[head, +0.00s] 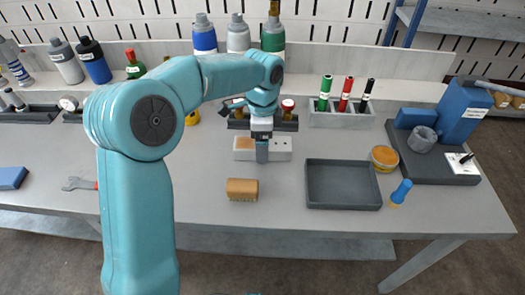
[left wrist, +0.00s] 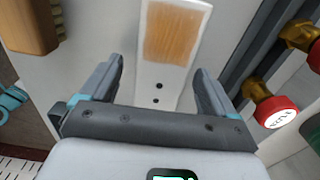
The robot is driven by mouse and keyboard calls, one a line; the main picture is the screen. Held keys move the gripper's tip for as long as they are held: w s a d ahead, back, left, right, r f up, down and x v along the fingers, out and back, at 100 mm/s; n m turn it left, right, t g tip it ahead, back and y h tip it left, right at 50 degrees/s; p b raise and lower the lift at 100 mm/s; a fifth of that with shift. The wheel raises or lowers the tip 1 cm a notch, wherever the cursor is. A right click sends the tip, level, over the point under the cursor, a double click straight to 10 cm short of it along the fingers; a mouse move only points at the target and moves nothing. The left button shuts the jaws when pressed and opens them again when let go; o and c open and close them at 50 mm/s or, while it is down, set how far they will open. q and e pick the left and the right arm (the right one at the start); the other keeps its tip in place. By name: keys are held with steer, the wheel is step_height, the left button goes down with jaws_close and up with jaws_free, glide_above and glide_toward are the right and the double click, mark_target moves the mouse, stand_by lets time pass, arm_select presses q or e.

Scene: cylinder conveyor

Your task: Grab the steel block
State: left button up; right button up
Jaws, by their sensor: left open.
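A long pale block (head: 281,150) lies on the grey bench in the head view, with an orange-brown patch at its left and small dark holes at its right. It is the likeliest steel block, though its material is hard to tell. My left gripper (head: 262,160) points down over its middle and hides part of it. In the left wrist view the pale block (left wrist: 165,85) shows between the two spread fingers of my left gripper (left wrist: 160,68). The fingers are open; whether they are level with the block is unclear. My right gripper is not in view.
A wooden-backed brush (head: 242,189) lies in front of the block. A dark empty tray (head: 343,205) stands to the right. Behind are a rack with red-capped parts (head: 288,122) and a marker holder (head: 340,119). The bench front between brush and tray is clear.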

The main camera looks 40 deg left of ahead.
arm_select(q)
steer(key=shift+f, duration=0.7)
steer(key=shift+r, duration=0.1)
steer(key=c, duration=1.3)
steer(key=shift+w+r, duration=0.1)
